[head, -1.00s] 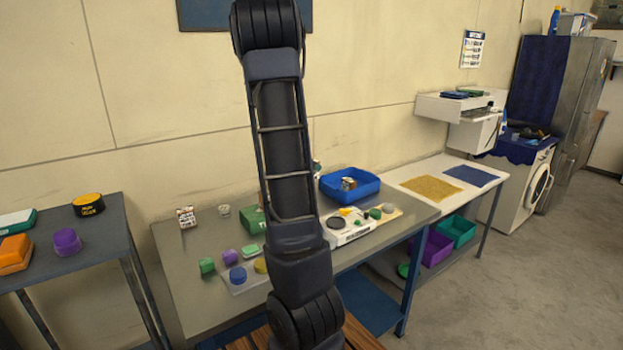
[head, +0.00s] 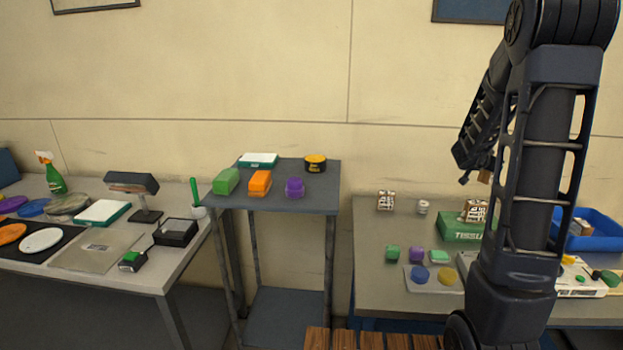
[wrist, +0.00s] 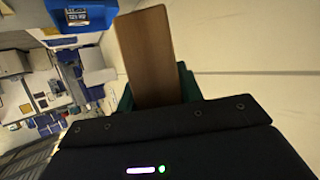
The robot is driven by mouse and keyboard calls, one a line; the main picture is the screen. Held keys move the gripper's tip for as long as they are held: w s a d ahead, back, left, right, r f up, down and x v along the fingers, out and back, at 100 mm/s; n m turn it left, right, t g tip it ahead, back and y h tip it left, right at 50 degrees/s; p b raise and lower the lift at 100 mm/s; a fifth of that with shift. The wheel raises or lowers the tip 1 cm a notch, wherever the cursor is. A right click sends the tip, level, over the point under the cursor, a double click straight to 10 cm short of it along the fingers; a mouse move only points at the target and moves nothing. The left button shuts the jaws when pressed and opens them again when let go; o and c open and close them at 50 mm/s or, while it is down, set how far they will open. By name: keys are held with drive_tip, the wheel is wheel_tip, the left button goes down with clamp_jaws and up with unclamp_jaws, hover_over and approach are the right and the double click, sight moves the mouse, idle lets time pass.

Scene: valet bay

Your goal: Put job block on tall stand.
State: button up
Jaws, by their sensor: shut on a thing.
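A brown wooden block (wrist: 147,55), which I take to be the job block, sticks out from my gripper (wrist: 155,98) in the wrist view. My gripper is shut on it; the fingertips are hard to make out. In the head view my gripper (head: 468,172) is up at the right, above the bench, and a small brown part of the block (head: 485,176) shows beside it. The tall stand (head: 312,204) is the narrow grey table left of my arm, well apart from the block. Its top bears a green block, an orange block, a purple piece and a black-and-yellow tin.
A left table (head: 150,278) holds a lamp, plates and a spray bottle. The front strip of the stand's top is bare.

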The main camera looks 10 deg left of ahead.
drive_tip(key=w+a+r+n+t+y, duration=0.2)
drive_tip(key=w+a+r, duration=0.1)
drive_tip(key=a, duration=0.8)
drive_tip(key=w+a+r+n+t+y, duration=0.1)
drive_tip(key=w+a+r+n+y, duration=0.15)
drive_tip(key=a, duration=0.75)
drive_tip(key=w+a+r+n+t+y, duration=0.2)
drive_tip(key=w+a+n, duration=0.1)
drive_tip(key=a, duration=0.8)
drive_tip(key=s+a+r+n+y, duration=0.2)
drive_tip(key=s+a+r+y, duration=0.15)
drive_tip(key=a, duration=0.75)
drive_tip(key=s+a+r+n+g+y, duration=0.1)
drive_tip(key=s+a+r+n+y, duration=0.2)
drive_tip(key=a, duration=0.9)
drive_tip(key=s+a+r+n+y, duration=0.2)
drive_tip(key=s+a+r, duration=0.25)
drive_tip(key=a, duration=0.65)
wheel_tip(320, 180, down, 21)
drive_tip(key=shift+s+r, duration=0.1)
drive_tip(key=shift+r, duration=0.05)
drive_tip(key=o, duration=1.1)
